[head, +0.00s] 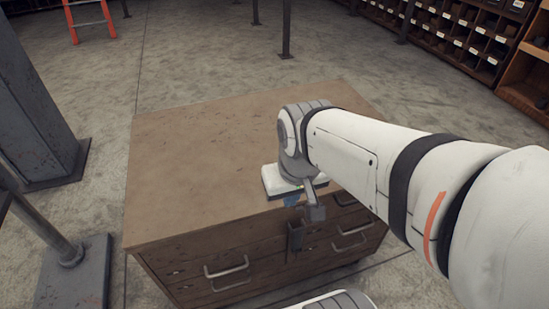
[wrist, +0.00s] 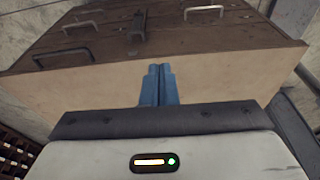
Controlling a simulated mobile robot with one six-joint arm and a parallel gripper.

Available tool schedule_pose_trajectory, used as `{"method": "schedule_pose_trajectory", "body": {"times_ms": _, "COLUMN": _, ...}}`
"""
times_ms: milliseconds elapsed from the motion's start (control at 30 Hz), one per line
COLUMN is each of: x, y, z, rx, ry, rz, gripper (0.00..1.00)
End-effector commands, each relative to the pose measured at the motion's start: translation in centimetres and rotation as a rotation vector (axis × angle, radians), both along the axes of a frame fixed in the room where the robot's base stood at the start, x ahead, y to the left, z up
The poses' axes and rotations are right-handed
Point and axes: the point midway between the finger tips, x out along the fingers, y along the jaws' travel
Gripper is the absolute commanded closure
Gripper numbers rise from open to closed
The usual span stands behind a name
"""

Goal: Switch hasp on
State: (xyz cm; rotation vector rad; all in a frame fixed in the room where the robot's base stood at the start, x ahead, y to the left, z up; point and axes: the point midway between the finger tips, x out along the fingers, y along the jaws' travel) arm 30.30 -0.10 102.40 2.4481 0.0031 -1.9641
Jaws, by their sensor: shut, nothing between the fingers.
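The hasp (head: 295,238) is a narrow dark metal fitting upright on the front of a wooden drawer cabinet (head: 190,165), near the top edge between the drawer handles. It also shows in the wrist view (wrist: 138,27), apart from my fingers. My gripper (head: 291,202) is at the cabinet's top front edge, just above the hasp in the head view. Its blue fingers (wrist: 158,85) are together and empty in the wrist view. My wrist and gripper body partly cover the fingers in the head view. I cannot tell the hasp's exact position.
Drawer handles (head: 227,267) stick out from the cabinet front on both sides of the hasp. The cabinet top is bare. A grey post (head: 38,100) stands at the left, and shelving (head: 460,40) lines the back right. Open floor lies behind the cabinet.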

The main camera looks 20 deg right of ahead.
Motion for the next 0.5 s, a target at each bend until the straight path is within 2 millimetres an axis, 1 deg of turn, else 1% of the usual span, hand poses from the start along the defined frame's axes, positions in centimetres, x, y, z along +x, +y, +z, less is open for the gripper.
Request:
{"method": "schedule_pose_trajectory", "body": {"times_ms": 67, "x": 0.1, "y": -0.2, "z": -1.2, "rx": 0.011, "ry": 0.027, "rz": -0.007, "gripper": 1.00}}
{"method": "schedule_pose_trajectory", "body": {"times_ms": 167, "x": 0.2, "y": -0.5, "z": -4.0, "rx": 0.049, "ry": 0.104, "rz": -0.027, "gripper": 1.00}}
{"method": "schedule_pose_trajectory", "body": {"times_ms": 267, "x": 0.4, "y": -1.0, "z": -8.2, "rx": 0.129, "ry": 0.218, "rz": -0.042, "gripper": 1.00}}
{"method": "schedule_pose_trajectory", "body": {"times_ms": 300, "x": 0.6, "y": -1.3, "z": -10.1, "rx": 0.178, "ry": 0.266, "rz": -0.049, "gripper": 1.00}}
{"method": "schedule_pose_trajectory", "body": {"times_ms": 367, "x": 0.8, "y": -1.8, "z": -12.8, "rx": 0.260, "ry": 0.331, "rz": -0.057, "gripper": 1.00}}
{"method": "schedule_pose_trajectory", "body": {"times_ms": 400, "x": 1.0, "y": -2.1, "z": -14.5, "rx": 0.321, "ry": 0.367, "rz": -0.062, "gripper": 1.00}}
{"method": "schedule_pose_trajectory", "body": {"times_ms": 467, "x": 1.4, "y": -2.6, "z": -17.0, "rx": 0.418, "ry": 0.408, "rz": -0.072, "gripper": 1.00}}
{"method": "schedule_pose_trajectory", "body": {"times_ms": 500, "x": 1.7, "y": -2.9, "z": -18.6, "rx": 0.488, "ry": 0.429, "rz": -0.078, "gripper": 1.00}}
